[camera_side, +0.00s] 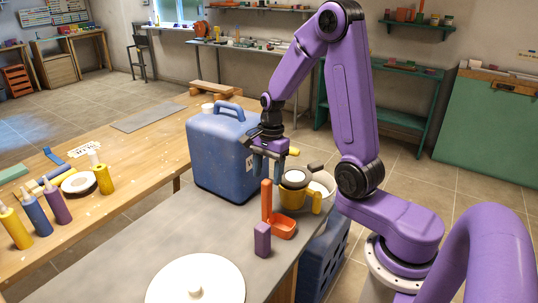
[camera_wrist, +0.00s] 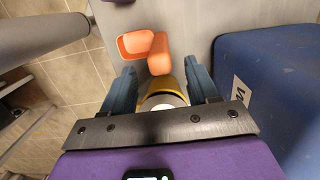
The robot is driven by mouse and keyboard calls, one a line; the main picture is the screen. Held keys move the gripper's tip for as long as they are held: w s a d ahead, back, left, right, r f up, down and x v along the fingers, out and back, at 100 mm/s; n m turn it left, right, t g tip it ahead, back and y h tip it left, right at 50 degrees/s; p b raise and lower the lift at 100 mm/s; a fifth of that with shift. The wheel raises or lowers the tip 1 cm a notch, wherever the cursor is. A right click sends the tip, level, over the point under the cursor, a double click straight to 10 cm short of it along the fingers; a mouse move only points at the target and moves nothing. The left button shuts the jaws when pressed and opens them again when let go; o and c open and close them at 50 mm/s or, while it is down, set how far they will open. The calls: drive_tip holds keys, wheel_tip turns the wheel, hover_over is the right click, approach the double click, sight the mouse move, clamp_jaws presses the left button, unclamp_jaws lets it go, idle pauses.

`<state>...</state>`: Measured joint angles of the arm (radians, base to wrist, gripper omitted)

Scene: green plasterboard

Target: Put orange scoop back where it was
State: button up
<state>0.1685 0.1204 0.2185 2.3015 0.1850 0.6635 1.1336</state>
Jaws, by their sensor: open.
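The orange scoop (camera_side: 282,227) stands on the grey tabletop near its right edge, with its handle (camera_side: 266,201) pointing up. In the wrist view the scoop (camera_wrist: 133,44) is ahead of the fingertips, and its handle shows near the gap between them. My gripper (camera_side: 267,172) is above and behind the scoop in the side view, fingers pointing down. It is open in the wrist view (camera_wrist: 160,67) and holds nothing. Whether a fingertip touches the handle I cannot tell.
A yellow container (camera_side: 292,199) with a white top is beside the scoop, near a pale bucket (camera_side: 325,182). A large blue canister (camera_side: 215,160) stands left of my gripper. A purple block (camera_side: 262,241) is in front of the scoop. A white round lid (camera_side: 196,280) lies nearer.

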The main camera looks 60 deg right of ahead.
drive_tip(key=r, duration=0.5)
drive_tip(key=shift+d+r, duration=0.15)
drive_tip(key=shift+d, duration=0.15)
drive_tip(key=shift+a+r+n, duration=0.2)
drive_tip(key=shift+a+n, duration=0.3)
drive_tip(key=shift+n, duration=0.1)
drive_tip(key=s+a+n, duration=0.3)
drive_tip(key=a+n, duration=0.3)
drive_tip(key=n, duration=0.2)
drive_tip(key=s+a+n, duration=0.3)
drive_tip(key=s+n, duration=0.6)
drive_tip(key=n, duration=0.1)
drive_tip(key=s+a+r+n+h, duration=0.1)
drive_tip(key=s+a+n, duration=0.2)
drive_tip(key=s+n, duration=0.7)
drive_tip(key=shift+s+a+r+n, duration=0.2)
drive_tip(key=shift+s+r+n, duration=0.1)
drive_tip(key=shift+n, duration=0.4)
